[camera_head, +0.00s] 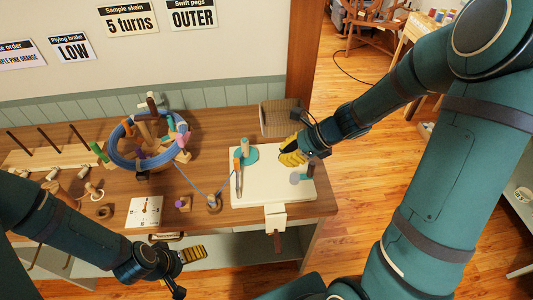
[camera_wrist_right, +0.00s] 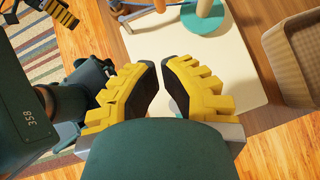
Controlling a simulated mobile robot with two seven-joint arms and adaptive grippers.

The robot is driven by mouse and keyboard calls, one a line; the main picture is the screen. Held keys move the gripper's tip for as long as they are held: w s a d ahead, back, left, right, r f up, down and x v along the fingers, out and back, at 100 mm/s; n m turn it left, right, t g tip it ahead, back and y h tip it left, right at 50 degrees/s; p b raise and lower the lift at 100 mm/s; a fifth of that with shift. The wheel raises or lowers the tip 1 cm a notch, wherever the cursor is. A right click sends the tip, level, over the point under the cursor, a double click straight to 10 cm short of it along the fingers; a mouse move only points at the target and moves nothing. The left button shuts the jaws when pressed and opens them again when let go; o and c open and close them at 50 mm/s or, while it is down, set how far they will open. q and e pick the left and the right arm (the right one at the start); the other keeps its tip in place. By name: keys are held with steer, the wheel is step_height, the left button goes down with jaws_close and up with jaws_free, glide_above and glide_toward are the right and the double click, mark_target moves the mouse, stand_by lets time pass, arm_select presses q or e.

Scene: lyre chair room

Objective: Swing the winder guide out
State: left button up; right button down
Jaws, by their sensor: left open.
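The winder has a cream base board (camera_head: 270,188) on the table, with a teal disc and peg (camera_head: 246,152) at its back left. My right gripper (camera_head: 292,155) is over the board's right part, apart from the rod. The wrist view shows its yellow fingers (camera_wrist_right: 162,72) empty with a narrow gap. My left gripper (camera_head: 187,270) is open and empty at the table's front edge.
A woven basket (camera_head: 281,118) stands behind the board. A swift with blue yarn (camera_head: 120,157) stands left. A white card (camera_head: 145,211) and small wooden parts lie at the front left.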

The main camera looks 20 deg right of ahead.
mark_target(238, 169)
steer(key=b+x, duration=0.1)
steer(key=x, duration=0.4)
steer(key=b+x, duration=0.2)
steer(key=x, duration=0.3)
steer(key=shift+s+f, duration=0.1)
steer(key=shift+s, duration=0.15)
steer(key=shift+w+a+r, duration=0.25)
steer(key=shift+w+a, duration=0.35)
steer(key=shift+a, duration=0.35)
steer(key=shift+w+a, duration=0.35)
steer(key=shift+a, duration=0.25)
steer(key=shift+w+a+r+n+g+p, duration=0.25)
steer(key=shift+n+g+p, duration=0.3)
steer(key=shift+p, duration=0.35)
steer(key=shift+w+a+f+n+y, duration=0.1)
steer(key=shift+n+y, duration=0.15)
steer(key=shift+y, duration=0.05)
steer(key=shift+w+a+f, duration=0.1)
steer(key=shift+w+a, duration=0.05)
steer(key=shift+a, duration=0.05)
steer(key=shift+d, duration=0.15)
